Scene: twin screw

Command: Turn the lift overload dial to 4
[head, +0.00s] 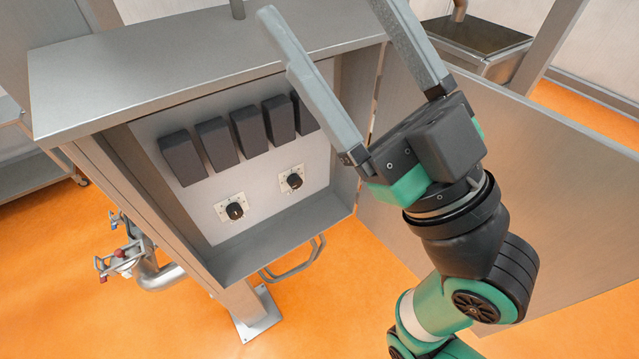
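An open grey control cabinet (220,70) stands at the left, with a pale panel inside. Two small black dials sit low on the panel on square scale plates: a left dial (235,210) and a right dial (295,181). Their labels and numbers are too small to read, so I cannot tell which is the lift overload dial or its setting. My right gripper (322,8) points up the picture with its two long grey fingers wide apart. It holds nothing and is apart from both dials. My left gripper is not in view.
Several dark blocks (249,131) are mounted in a row above the dials. The cabinet door (540,170) stands open behind my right arm. A valve with red knobs (118,254) is beside the cabinet's lower left. The orange floor is open in front.

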